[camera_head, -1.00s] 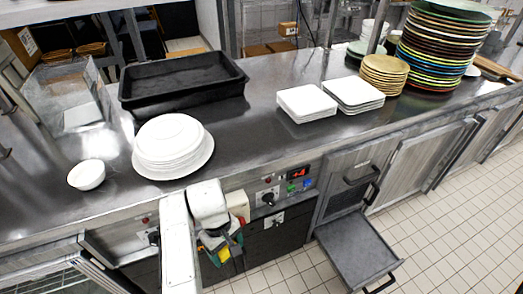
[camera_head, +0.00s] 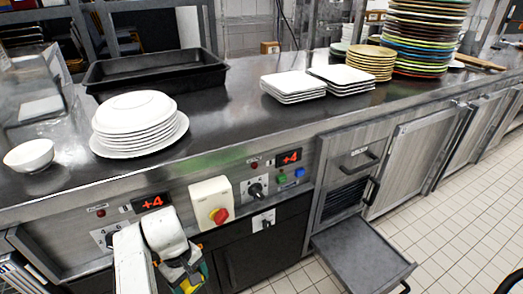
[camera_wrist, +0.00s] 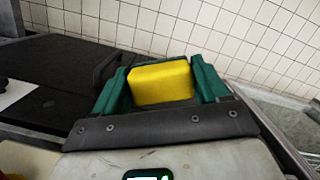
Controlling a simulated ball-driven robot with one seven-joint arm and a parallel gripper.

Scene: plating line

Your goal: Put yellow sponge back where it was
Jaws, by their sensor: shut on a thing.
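The yellow sponge (camera_wrist: 162,83) is a small bright yellow block in the wrist view. My gripper (camera_wrist: 163,88) has green fingers, one on each side of the sponge, and is shut on it. In the head view my gripper (camera_head: 188,278) hangs low in front of the counter's front panel, near the bottom edge. Only a bit of yellow shows there. The spot where the sponge lay before cannot be told from these frames.
The steel counter (camera_head: 235,125) holds white round plates (camera_head: 135,118), a white bowl (camera_head: 30,155), a black tray (camera_head: 155,72), square plates (camera_head: 293,85) and coloured plate stacks (camera_head: 415,45). An open drawer (camera_head: 360,255) juts out low at right. Bare counter lies mid-front.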

